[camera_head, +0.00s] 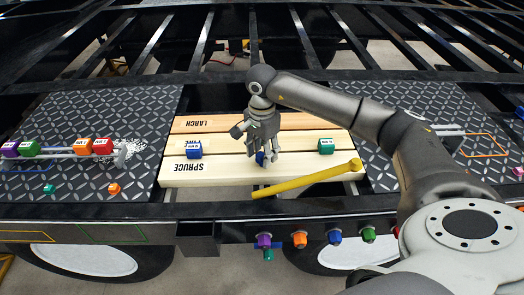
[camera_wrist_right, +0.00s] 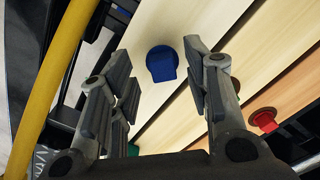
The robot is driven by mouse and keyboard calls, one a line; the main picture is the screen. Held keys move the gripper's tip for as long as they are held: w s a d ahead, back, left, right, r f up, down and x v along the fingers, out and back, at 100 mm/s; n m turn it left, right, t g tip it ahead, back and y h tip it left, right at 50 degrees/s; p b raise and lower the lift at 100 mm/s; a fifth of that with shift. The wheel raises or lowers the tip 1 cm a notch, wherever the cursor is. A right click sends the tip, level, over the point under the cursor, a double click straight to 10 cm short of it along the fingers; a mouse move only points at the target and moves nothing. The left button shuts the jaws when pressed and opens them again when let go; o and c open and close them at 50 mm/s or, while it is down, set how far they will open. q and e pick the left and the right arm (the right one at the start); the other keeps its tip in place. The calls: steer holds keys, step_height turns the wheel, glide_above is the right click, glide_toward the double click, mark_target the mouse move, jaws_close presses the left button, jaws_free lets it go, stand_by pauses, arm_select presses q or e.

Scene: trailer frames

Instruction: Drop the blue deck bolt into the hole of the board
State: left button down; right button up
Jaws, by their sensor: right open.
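My right gripper (camera_head: 264,140) points down over the pale board marked SPRUCE (camera_head: 225,176). The blue deck bolt (camera_head: 262,158) shows just below its fingers, partly hidden by them. In the right wrist view the open fingers (camera_wrist_right: 157,50) stand on either side of the blue bolt (camera_wrist_right: 161,63), with clear gaps to it. The bolt shows a round blue head with a flat tab, against the pale board. I cannot tell how deep it sits in the board, and no open hole shows. My left gripper is not in view.
A yellow bar (camera_head: 308,179) lies slantwise at the board's front right. Several coloured bolts (camera_head: 300,240) line the front rail. Dark tread plates (camera_head: 75,170) flank the boards.

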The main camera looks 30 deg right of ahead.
steer(key=shift+r, duration=0.15)
step_height(320, 180, up, 12)
stand_by(0.4)
steer(key=shift+c, duration=0.4)
